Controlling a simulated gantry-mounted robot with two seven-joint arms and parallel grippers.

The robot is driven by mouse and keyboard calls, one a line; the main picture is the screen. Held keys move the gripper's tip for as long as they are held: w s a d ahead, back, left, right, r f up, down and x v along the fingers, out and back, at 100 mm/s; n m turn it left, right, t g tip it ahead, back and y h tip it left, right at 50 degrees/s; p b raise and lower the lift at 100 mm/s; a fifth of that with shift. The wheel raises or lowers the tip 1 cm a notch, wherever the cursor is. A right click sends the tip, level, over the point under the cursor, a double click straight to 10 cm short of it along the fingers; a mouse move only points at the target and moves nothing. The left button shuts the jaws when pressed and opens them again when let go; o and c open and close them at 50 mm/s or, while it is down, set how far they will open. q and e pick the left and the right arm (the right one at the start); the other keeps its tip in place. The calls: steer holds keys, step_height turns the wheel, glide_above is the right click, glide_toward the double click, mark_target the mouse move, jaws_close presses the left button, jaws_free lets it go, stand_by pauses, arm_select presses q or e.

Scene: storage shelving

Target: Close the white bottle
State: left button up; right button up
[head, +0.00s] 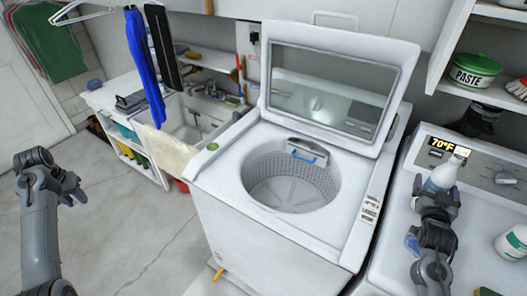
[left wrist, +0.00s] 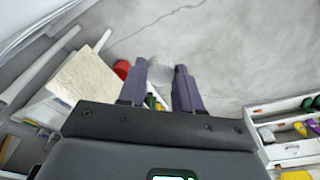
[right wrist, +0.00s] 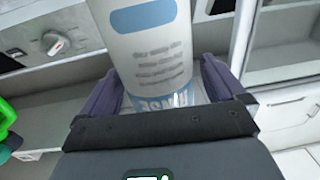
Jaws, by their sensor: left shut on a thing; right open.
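The white bottle (head: 442,174) with a blue label band stands on the right-hand machine's top, below its control panel. It fills the space between my right gripper's fingers in the right wrist view (right wrist: 150,50). My right gripper (head: 440,192) is open around the bottle. I cannot tell whether its fingers touch it. The bottle's mouth is hard to make out. My left gripper (head: 68,187) is far to the left, over the floor. It is shut on a small pale rounded thing (left wrist: 161,75), which looks like a cap.
An open top-loading washer (head: 225,172) stands in the middle, lid raised. A green-lidded paste pot (head: 473,75) sits on a shelf. The floor (head: 125,240) at left is clear.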

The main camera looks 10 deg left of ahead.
mark_target(443, 178)
steer(key=c, duration=1.4)
steer(key=shift+r, duration=0.1)
steer(key=shift+c, duration=0.6)
arm_select(q)
steer(key=shift+f, duration=0.1)
arm_select(e)
steer(key=shift+r, duration=0.4)
arm_select(q)
steer(key=shift+f+b, duration=0.3)
steer(key=shift+b, duration=0.05)
arm_select(e)
step_height(443, 178, up, 3)
steer(key=shift+r, duration=0.15)
arm_select(q)
steer(key=shift+f+b, duration=0.5)
steer(key=shift+b, duration=0.05)
arm_select(e)
steer(key=s+d+r, duration=0.7)
steer(key=s, duration=0.2)
steer(key=shift+d, duration=0.2)
